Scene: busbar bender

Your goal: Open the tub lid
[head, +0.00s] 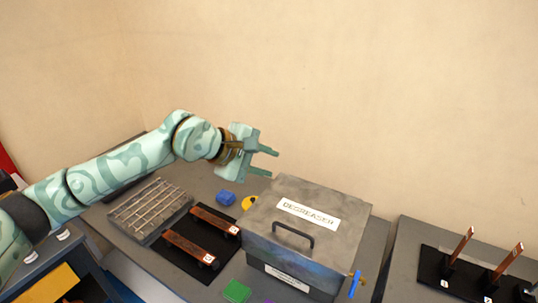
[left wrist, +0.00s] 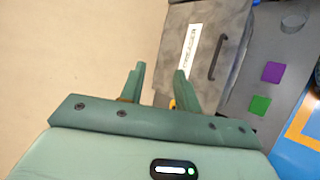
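The tub is a grey metal box (head: 290,262) labelled DEGREASER, and its lid (head: 335,228) lies closed on top. A dark handle (head: 293,235) stands on the lid near its front edge. The lid also shows in the left wrist view (left wrist: 224,28), with the handle (left wrist: 217,58) at its right. My left gripper (head: 276,164) is open and empty, above and behind the tub's left back corner, apart from the handle. Its two fingers (left wrist: 158,85) show spread in the left wrist view. My right gripper is not in view.
A green square (head: 237,292) lies in front. Upright copper bars (head: 508,262) stand on the right table. A wall is behind.

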